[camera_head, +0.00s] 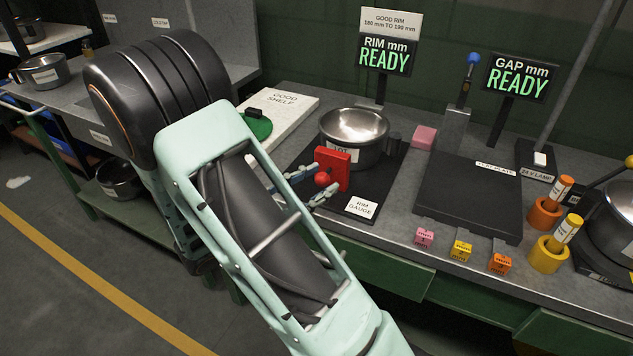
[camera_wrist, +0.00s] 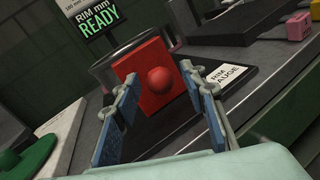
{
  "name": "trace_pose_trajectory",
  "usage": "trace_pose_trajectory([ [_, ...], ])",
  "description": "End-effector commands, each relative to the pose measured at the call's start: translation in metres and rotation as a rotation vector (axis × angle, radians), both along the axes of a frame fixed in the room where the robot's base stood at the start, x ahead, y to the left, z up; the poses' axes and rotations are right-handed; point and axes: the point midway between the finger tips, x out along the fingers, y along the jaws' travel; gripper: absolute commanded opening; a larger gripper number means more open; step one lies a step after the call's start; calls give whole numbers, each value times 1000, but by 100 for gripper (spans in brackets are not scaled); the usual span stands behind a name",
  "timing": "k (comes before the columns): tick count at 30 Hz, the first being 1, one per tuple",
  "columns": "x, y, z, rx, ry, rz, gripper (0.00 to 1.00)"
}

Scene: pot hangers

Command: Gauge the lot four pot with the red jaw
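A steel pot (camera_head: 353,135) stands on the dark rim gauge base (camera_head: 385,185). Its label reads "LOT"; the red jaw hides the number. The red jaw (camera_head: 338,160), a plate with a round red knob (camera_head: 322,179), stands upright in front of the pot; I cannot tell whether they touch. My gripper (camera_head: 307,181) is in front of the knob. In the wrist view my gripper (camera_wrist: 160,82) is open, its blue-padded fingers spread on either side of the knob (camera_wrist: 160,80), with no visible grip on it. The rim display (camera_head: 386,56) reads READY.
Right are a flat plate (camera_head: 470,190), small coloured blocks (camera_head: 461,250), and orange and yellow handled gauges (camera_head: 550,205). A pink block (camera_head: 424,137) lies right of the pot.

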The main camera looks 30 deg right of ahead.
Motion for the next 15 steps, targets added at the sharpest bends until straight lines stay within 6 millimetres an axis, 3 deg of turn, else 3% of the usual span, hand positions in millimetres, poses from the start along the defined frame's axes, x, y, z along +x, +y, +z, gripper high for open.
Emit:
trace_pose_trajectory([
  [1,0,0,0,0,0,0,32],
  [9,0,0,0,0,0,0,2],
  [15,8,-10,0,1,-2,-2,2],
])
